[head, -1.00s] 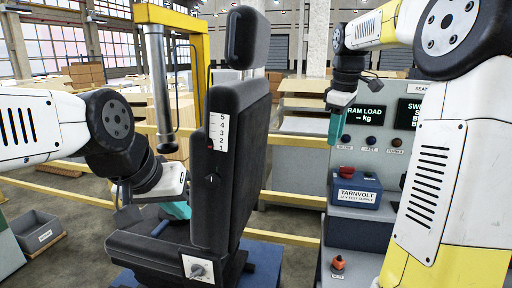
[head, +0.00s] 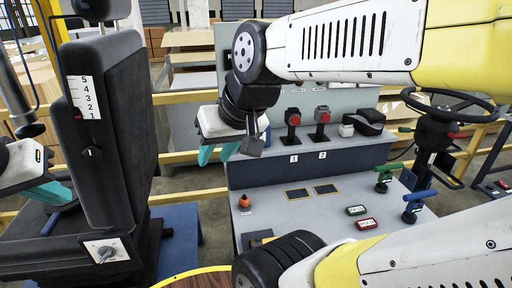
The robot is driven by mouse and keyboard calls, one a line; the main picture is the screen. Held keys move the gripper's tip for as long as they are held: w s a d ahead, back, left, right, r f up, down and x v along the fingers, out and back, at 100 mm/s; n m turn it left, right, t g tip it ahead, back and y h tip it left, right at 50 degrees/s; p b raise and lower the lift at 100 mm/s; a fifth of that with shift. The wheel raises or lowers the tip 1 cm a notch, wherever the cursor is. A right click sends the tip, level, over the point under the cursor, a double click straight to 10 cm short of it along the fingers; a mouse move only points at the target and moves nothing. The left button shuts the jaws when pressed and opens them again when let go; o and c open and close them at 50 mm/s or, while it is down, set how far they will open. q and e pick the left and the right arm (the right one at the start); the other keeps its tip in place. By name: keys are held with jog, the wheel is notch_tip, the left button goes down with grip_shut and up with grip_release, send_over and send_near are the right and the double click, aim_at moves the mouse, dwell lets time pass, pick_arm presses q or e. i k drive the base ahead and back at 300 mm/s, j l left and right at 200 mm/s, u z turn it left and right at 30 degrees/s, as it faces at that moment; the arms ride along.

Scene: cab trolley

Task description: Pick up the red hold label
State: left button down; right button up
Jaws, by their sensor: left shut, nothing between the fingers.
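The red hold label (head: 367,223) lies flat on the grey bench top (head: 300,215), just in front of a similar green label (head: 356,210). My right gripper (head: 218,153) hangs over the bench's back left, its teal fingers apart with nothing between them. It is well to the left of the red label and above the bench. My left gripper (head: 48,193) is at the left edge, partly hidden by the black seat, shut and empty. The red label is not covered by either arm.
The black seat (head: 112,130) stands at left. On the bench are an orange knob (head: 245,201), dark panels (head: 297,194), and blue (head: 420,195) and green (head: 384,177) levers. Red buttons (head: 293,117) stand on the raised ledge. A steering wheel (head: 455,103) is at right.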

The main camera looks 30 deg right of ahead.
aim_at(369, 223)
jog(key=z, duration=2.15)
